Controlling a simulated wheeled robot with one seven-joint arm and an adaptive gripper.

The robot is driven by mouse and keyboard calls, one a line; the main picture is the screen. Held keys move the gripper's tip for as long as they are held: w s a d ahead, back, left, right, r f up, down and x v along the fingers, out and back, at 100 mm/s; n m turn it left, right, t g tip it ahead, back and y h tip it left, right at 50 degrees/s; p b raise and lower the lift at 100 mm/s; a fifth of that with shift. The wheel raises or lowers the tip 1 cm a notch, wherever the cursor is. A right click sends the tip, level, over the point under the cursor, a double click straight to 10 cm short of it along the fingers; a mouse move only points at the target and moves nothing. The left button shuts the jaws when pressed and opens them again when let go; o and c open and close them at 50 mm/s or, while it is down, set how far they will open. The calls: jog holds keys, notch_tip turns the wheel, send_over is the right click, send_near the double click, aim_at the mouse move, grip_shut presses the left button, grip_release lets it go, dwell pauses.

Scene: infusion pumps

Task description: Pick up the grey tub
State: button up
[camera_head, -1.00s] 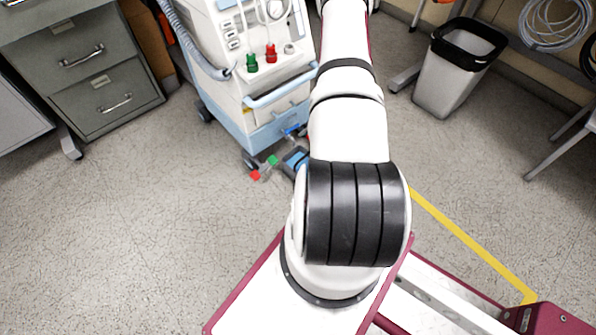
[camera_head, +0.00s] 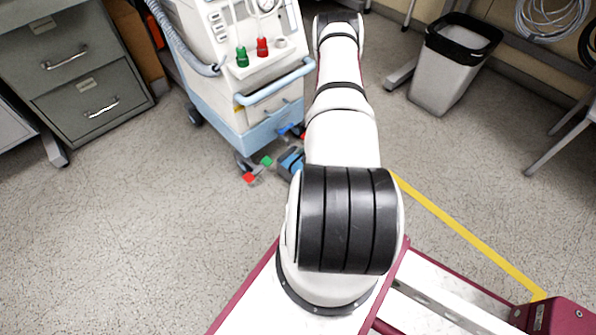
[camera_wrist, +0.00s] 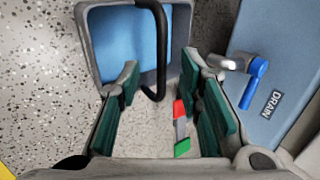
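The grey tub (camera_wrist: 90,58) shows at the top of the wrist view, with a grey rim, a blue inside and a black handle (camera_wrist: 161,60) arching over it. In the head view, a small grey and blue part (camera_head: 290,160), apparently the tub, shows beside my arm on the floor by the machine; the rest is hidden. My gripper (camera_wrist: 162,88) is open and empty, its green-padded fingers apart on either side of the handle's line of sight. I cannot tell how far the handle is from the fingertips. My gripper is hidden in the head view.
A white and blue wheeled machine (camera_head: 270,130) stands close by; its blue base with a "DRAIN" label and blue lever (camera_wrist: 255,80) is right of the gripper. Red and green pedals (camera_wrist: 181,125) show between the fingers. A bin (camera_head: 445,75) stands right; floor at left is clear.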

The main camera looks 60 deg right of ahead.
jog(key=shift+b+x, duration=1.2)
jog(key=shift+x, duration=1.05)
jog(key=shift+a, duration=0.2)
jog(key=shift+c, duration=0.3)
grip_shut()
jog(key=shift+w+r, duration=0.1)
jog(key=shift+w, duration=0.05)
